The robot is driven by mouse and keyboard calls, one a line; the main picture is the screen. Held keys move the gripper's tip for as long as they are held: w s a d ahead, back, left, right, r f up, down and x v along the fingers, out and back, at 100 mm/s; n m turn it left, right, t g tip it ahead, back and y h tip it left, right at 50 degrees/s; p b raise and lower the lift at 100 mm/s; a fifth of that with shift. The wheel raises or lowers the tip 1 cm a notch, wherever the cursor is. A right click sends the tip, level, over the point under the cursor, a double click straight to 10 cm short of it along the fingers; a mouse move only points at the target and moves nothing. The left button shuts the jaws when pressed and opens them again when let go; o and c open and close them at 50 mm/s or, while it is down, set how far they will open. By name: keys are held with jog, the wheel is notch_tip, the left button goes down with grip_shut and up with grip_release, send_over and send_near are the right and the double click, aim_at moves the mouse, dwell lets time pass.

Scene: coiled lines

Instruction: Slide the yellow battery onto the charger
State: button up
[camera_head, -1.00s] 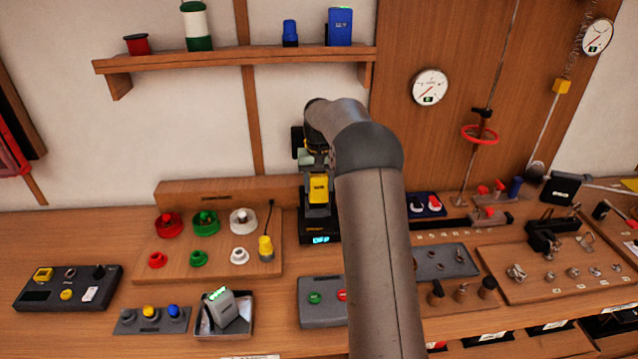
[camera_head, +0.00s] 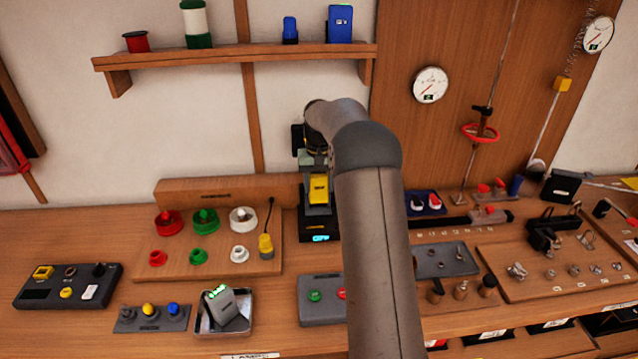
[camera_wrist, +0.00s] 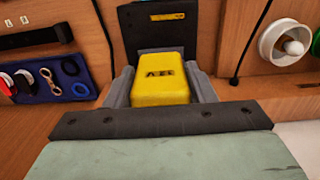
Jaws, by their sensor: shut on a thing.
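The yellow battery (camera_head: 318,189) is at the black charger (camera_head: 320,225), which stands on the bench near the middle and has a lit blue display on its front. My gripper (camera_wrist: 160,85) is shut on the yellow battery, with a grey finger along each side of it in the wrist view. In that view the charger's dark back (camera_wrist: 158,28) rises just beyond the battery. The battery's underside is hidden, so I cannot tell how far it sits on the charger. My arm covers part of the bench to the right.
A grey battery with green lights (camera_head: 222,303) leans in a metal tray (camera_head: 247,329). A wooden board with colored sockets (camera_head: 215,265) is left of the charger. A blue panel with red and white switches (camera_head: 424,203) is to the right. A wooden shelf (camera_head: 230,57) hangs above.

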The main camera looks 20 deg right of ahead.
aim_at(319, 203)
jog(key=shift+f+b, duration=1.25)
jog(key=shift+f, duration=1.3)
dwell(1.0)
jog(key=o, duration=1.2)
jog(key=shift+o, duration=0.2)
notch_tip(319, 203, up, 16)
jog(key=shift+r+b, duration=0.25)
jog(key=shift+b, duration=0.15)
jog(key=shift+r, duration=0.45)
